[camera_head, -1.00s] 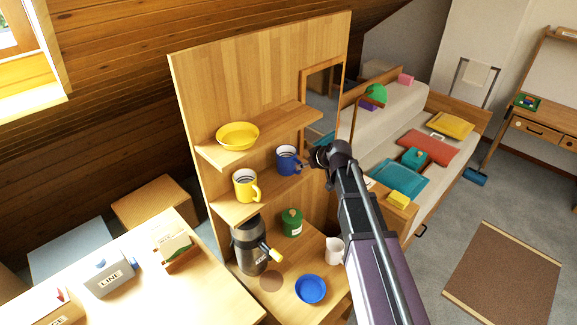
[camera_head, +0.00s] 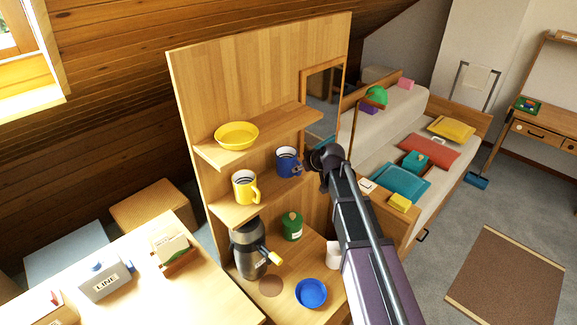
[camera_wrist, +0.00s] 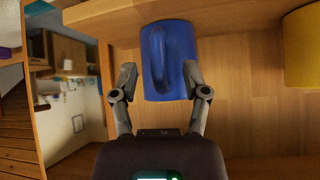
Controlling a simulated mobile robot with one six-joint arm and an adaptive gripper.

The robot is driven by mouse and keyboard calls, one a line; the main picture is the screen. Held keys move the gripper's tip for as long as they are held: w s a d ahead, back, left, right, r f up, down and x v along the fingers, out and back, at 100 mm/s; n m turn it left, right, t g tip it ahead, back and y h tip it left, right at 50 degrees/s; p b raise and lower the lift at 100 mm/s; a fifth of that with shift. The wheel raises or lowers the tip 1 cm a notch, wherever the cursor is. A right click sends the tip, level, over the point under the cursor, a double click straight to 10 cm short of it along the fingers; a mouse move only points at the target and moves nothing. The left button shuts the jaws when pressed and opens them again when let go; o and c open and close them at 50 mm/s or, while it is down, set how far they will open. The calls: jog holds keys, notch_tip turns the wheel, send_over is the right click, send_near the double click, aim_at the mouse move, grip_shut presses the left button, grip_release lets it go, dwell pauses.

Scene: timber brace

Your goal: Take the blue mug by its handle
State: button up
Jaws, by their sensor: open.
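The blue mug (camera_head: 286,163) stands on the middle shelf, right of the yellow mug, in the head view. In the wrist view the blue mug (camera_wrist: 176,60) is straight ahead, with its handle (camera_wrist: 158,62) facing my gripper. My gripper (camera_wrist: 161,78) is open, one finger on each side of the handle and the mug's near side. I cannot tell whether the fingers touch the mug. In the head view my gripper (camera_head: 316,162) is at the mug's right, mostly hidden by my wrist.
The yellow mug (camera_head: 245,187) stands close on the same shelf (camera_head: 222,213). A shelf with a yellow bowl (camera_head: 237,135) is above. Below are a dark flask (camera_head: 247,252), a green jar (camera_head: 292,226), a blue bowl (camera_head: 311,292) and a partly hidden white mug (camera_head: 332,256).

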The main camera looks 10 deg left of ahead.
grip_shut()
jog(key=shift+r, duration=0.2)
notch_tip(320, 180, up, 7)
jog(key=p, duration=0.7)
jog(key=s+d, duration=1.2)
jog(key=d, duration=0.3)
jog(key=shift+s+d+f, duration=0.15)
jog(key=shift+d, duration=0.2)
